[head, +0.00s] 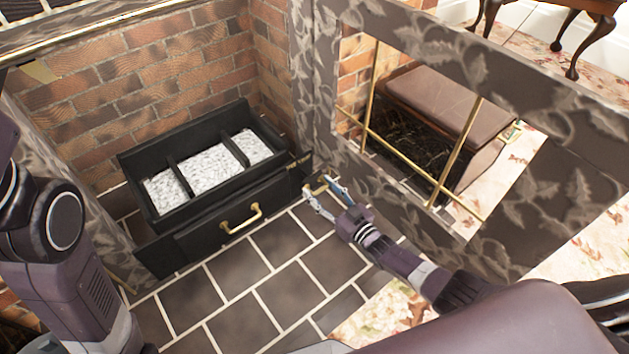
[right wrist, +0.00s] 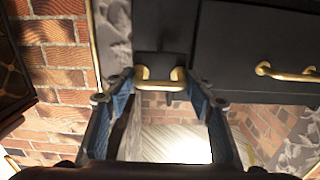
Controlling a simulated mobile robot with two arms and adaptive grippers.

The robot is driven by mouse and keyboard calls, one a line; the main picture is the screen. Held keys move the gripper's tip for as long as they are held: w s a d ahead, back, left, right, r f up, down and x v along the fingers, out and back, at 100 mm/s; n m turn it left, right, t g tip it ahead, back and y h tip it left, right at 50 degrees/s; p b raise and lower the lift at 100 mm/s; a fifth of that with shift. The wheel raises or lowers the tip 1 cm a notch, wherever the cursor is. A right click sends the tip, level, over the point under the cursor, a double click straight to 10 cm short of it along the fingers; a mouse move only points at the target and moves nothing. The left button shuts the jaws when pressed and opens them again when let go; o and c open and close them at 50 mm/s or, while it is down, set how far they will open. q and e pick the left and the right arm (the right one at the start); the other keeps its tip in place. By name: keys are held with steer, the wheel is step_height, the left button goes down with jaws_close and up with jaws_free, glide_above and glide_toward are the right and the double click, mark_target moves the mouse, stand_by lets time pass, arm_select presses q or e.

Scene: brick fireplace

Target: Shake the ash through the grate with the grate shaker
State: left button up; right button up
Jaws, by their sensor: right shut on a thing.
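The black grate (head: 225,191) stands in the brick fireplace, with pale grey-white ash (head: 208,167) lying between its dark crossbars. The grate shaker's small brass handle (head: 318,187) is at the right end of the black front; it also shows in the right wrist view (right wrist: 160,84). My right gripper (head: 322,191) is shut on this handle, with a finger at each side of it in the right wrist view (right wrist: 162,80). The rest of the shaker is hidden. My left arm is at the left edge; its gripper is out of view.
A black ash drawer (head: 190,242) with a larger brass handle (head: 241,218) is below the grate. Dark hearth tiles (head: 240,290) in front are clear. A patterned fireplace surround (head: 345,150) stands close to my right gripper. A brown-topped bench (head: 430,97) shows beyond it.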

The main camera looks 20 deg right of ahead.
steer(key=shift+s+f, duration=0.15)
steer(key=shift+s, duration=0.1)
steer(key=o, duration=1.4)
steer(key=shift+o, duration=0.6)
steer(key=shift+d, duration=0.1)
steer(key=v, duration=1.2)
steer(key=shift+c, duration=0.4)
